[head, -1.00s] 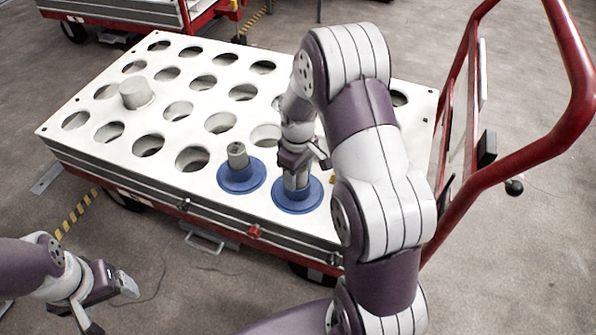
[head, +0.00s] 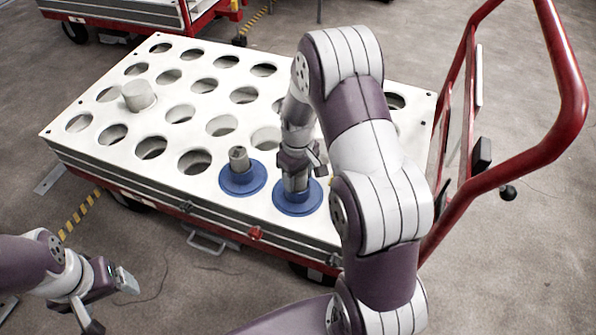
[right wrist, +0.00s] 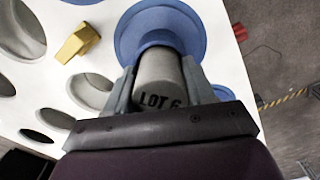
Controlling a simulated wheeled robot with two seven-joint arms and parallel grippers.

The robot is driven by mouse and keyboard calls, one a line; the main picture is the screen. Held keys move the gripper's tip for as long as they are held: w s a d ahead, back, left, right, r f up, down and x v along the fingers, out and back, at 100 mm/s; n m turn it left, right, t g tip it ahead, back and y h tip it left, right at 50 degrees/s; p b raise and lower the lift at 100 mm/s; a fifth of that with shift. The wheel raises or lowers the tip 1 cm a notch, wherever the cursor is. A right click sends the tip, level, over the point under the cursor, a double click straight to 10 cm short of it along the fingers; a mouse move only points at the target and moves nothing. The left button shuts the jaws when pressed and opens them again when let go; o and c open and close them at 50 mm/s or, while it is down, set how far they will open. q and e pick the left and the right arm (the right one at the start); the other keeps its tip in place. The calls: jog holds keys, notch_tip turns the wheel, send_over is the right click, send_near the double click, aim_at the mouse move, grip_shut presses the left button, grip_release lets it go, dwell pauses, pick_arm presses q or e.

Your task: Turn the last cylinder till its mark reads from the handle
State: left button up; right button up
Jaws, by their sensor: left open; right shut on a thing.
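My right gripper (head: 297,170) is shut on the grey post of a blue-flanged cylinder (head: 297,203) that stands in the front row of the white holed tray. In the right wrist view this cylinder (right wrist: 160,82) lies between both fingers and shows the black mark "LOT 6", its lower edge partly hidden by the gripper. A second blue-flanged cylinder (head: 242,180) stands upright just left of it, free of any gripper. My left gripper (head: 112,304) is open and empty, low at the left, away from the cart. The red push handle (head: 570,95) rises at the right end.
The white tray (head: 110,150) has several empty round holes and one plain grey plug (head: 139,95) at the left. A yellow block (right wrist: 77,43) sits on the tray beside the held cylinder. Another red cart (head: 170,14) stands behind.

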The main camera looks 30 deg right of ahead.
jog(key=shift+r+m, duration=0.15)
jog(key=shift+m, duration=0.15)
jog(key=shift+m+p, duration=0.7)
jog(key=shift+p, duration=0.1)
jog(key=shift+m+p, duration=0.5)
jog(key=shift+m, duration=0.3)
